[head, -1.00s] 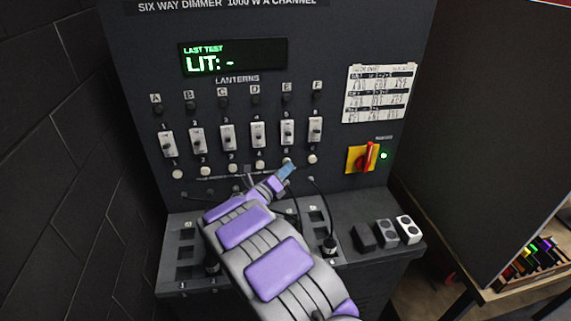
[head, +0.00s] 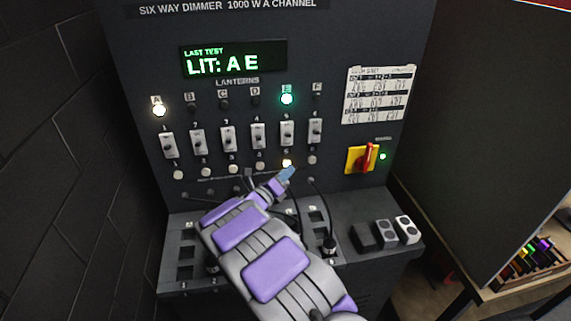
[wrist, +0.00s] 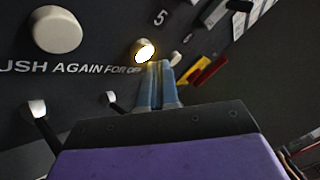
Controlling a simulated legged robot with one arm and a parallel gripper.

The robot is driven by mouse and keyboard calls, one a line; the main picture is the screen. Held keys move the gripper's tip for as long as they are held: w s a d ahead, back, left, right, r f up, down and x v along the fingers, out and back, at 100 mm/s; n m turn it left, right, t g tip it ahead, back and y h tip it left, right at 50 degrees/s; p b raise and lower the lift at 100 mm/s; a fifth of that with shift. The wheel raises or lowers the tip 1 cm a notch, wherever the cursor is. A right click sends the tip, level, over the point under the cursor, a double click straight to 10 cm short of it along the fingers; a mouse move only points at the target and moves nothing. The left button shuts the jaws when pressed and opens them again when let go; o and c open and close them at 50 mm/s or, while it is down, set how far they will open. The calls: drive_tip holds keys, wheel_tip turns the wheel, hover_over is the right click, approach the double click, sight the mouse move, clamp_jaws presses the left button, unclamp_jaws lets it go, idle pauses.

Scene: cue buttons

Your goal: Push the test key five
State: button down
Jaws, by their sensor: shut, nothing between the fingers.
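Test key five (head: 287,163) glows yellow on the dimmer panel, under fader 5. It also shows lit in the wrist view (wrist: 143,50), below and left of the printed "5". My gripper (head: 287,172) is shut and empty, with its blue fingertips just below the key. In the wrist view the fingertips (wrist: 160,66) are right at the key's lower right edge; I cannot tell whether they touch it. The display (head: 234,59) reads "LAST TEST LIT: A E". Lantern A (head: 159,110) glows white and lantern E (head: 287,98) glows green. The other lanterns are dark.
Unlit test keys flank key five, including key four (head: 260,166) and key six (head: 312,160). A red rotary switch (head: 367,157) on yellow sits at right. Black cables and sockets lie below the keys. A label sheet (head: 379,94) is upper right.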

drive_tip(key=shift+s, duration=0.1)
drive_tip(key=shift+s+d+p, duration=0.15)
drive_tip(key=shift+s+d, duration=0.15)
drive_tip(key=shift+s, duration=0.65)
drive_tip(key=shift+s+d+p, duration=0.2)
drive_tip(key=shift+s+d, duration=0.05)
drive_tip(key=shift+s, duration=0.7)
drive_tip(key=shift+s+d+p, duration=0.15)
drive_tip(key=shift+s+d, duration=0.15)
drive_tip(key=shift+s, duration=0.65)
drive_tip(key=shift+d, duration=0.1)
